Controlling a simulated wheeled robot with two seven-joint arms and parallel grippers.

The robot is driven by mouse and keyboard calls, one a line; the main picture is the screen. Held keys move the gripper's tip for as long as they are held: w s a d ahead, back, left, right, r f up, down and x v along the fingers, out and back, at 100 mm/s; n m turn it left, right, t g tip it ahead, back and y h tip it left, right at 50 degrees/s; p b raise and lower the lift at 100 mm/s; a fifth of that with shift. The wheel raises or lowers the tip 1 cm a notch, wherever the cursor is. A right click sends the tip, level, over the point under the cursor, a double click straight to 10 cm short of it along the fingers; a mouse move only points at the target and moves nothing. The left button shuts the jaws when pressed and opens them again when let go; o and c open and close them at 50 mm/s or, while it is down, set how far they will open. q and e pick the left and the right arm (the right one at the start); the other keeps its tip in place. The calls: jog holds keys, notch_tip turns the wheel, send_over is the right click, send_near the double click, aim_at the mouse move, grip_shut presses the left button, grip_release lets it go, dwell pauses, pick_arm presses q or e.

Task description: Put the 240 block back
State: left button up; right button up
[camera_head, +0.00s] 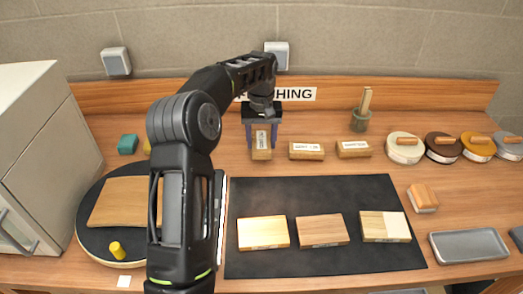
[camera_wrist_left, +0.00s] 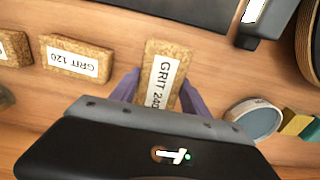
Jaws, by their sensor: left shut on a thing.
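The 240 block (camera_head: 261,152) is a cork-coloured block with a white label. In the left wrist view its label reads GRIT 240 on the block (camera_wrist_left: 166,75). My left gripper (camera_head: 262,140) is shut on it, with purple fingers on both sides, at the back of the table left of the other grit blocks. In the left wrist view the fingers (camera_wrist_left: 160,88) flank the block. I cannot tell whether the block touches the table. The GRIT 120 block (camera_wrist_left: 77,58) lies beside it, also seen in the head view (camera_head: 306,151). My right gripper is not in view.
Another grit block (camera_head: 353,149) stands further right. A black mat (camera_head: 300,188) with wooden samples fills the middle front. A round black turntable (camera_head: 88,215) with a board is at left, a grey tray (camera_head: 468,246) at right, several round tins (camera_head: 405,148) at the back right.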

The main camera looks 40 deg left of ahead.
pick_arm(q)
notch_tip(320, 180, down, 3)
jog(key=shift+r+p, duration=0.1)
jog(key=shift+p, duration=0.25)
jog(key=shift+f, duration=0.5)
jog(key=shift+f, duration=0.1)
jog(key=o, duration=1.2)
